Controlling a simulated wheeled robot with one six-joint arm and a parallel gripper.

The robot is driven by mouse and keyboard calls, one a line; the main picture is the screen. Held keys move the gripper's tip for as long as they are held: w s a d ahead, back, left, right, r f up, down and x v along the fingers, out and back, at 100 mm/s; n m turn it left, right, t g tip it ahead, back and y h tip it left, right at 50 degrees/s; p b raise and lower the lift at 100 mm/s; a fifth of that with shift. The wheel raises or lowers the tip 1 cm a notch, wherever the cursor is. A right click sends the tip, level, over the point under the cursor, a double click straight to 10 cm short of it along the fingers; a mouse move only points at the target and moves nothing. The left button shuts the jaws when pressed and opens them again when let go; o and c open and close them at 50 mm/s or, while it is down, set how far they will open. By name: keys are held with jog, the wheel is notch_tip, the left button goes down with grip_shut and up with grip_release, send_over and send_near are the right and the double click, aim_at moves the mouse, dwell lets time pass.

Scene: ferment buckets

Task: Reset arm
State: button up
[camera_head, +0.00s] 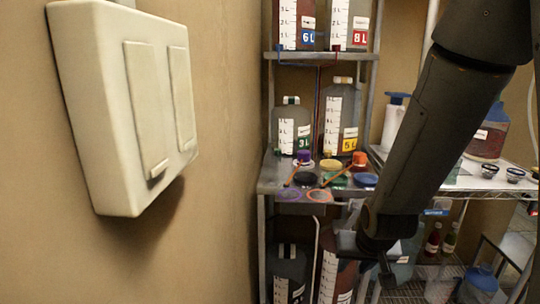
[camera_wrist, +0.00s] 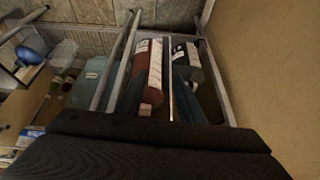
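My arm comes in from the upper right in the head view. My gripper (camera_head: 380,250) hangs at its lower end, in front of the rack's lower part. The fingers are small and dark there, so I cannot tell whether they are open or shut. I see nothing clearly held.
A large cream switch plate (camera_head: 125,105) juts from the left wall close by. A metal rack (camera_head: 268,185) holds several marked buckets, including a yellow-labelled one (camera_head: 338,120). Lids and small caps lie on its middle shelf. A wire shelf (camera_head: 470,178) stands right, with bottles below.

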jog(key=s+r+g+p, duration=0.1)
jog(key=s+r+g, duration=0.1)
jog(key=s, duration=0.5)
jog(key=s+a+r+n+g, duration=0.1)
jog(key=s+r+g, duration=0.2)
jog(key=s, duration=0.4)
jog(key=shift+s+a+r+p, duration=0.3)
jog(key=shift+r+p, duration=0.1)
jog(key=shift+r, duration=0.2)
